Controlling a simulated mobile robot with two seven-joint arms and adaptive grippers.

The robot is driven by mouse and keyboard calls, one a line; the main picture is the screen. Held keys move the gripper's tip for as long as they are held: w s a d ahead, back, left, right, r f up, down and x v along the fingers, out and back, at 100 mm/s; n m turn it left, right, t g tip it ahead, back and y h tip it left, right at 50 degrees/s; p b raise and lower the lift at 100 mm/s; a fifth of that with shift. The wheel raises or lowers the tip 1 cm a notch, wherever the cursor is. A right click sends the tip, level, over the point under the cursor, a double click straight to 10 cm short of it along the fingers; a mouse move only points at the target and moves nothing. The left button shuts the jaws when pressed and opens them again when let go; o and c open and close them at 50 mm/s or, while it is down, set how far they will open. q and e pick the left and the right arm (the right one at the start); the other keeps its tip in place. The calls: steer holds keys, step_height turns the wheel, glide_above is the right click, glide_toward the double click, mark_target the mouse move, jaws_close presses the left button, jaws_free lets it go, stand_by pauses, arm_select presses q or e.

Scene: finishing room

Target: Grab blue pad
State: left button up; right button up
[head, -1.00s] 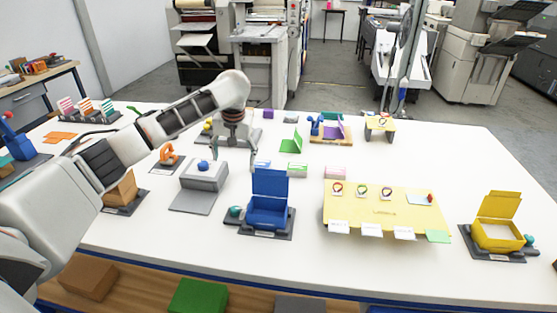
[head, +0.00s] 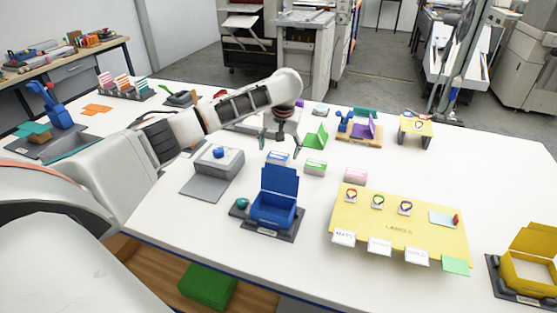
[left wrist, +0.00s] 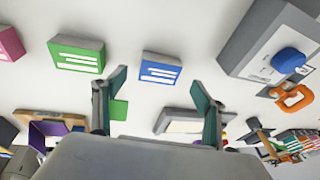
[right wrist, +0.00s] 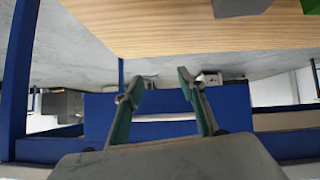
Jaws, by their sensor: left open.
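The blue pad (head: 277,157) is a small block with a blue, white-lined label. It lies on the white table behind the open blue box. In the left wrist view the blue pad (left wrist: 160,70) shows ahead, roughly between the fingertips. My left gripper (head: 281,146) is open and empty, just above and behind the pad in the head view; contact cannot be told. The left gripper (left wrist: 157,82) has its fingers wide apart. My right gripper (right wrist: 159,82) is open and empty, low by a wooden shelf and blue frame. It is out of the head view.
A green pad (head: 315,168) and a pink pad (head: 355,175) lie to the right. The blue box (head: 275,205) stands in front with its lid up. A grey box with a blue knob (head: 218,154) is at the left. A yellow board (head: 400,228) is at the right.

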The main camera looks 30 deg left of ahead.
mark_target(278, 156)
arm_select(q)
steer(key=x, duration=0.3)
steer(key=shift+f, duration=0.25)
steer(key=c, duration=1.2)
steer(key=shift+c, duration=0.2)
steer(key=shift+r, duration=0.1)
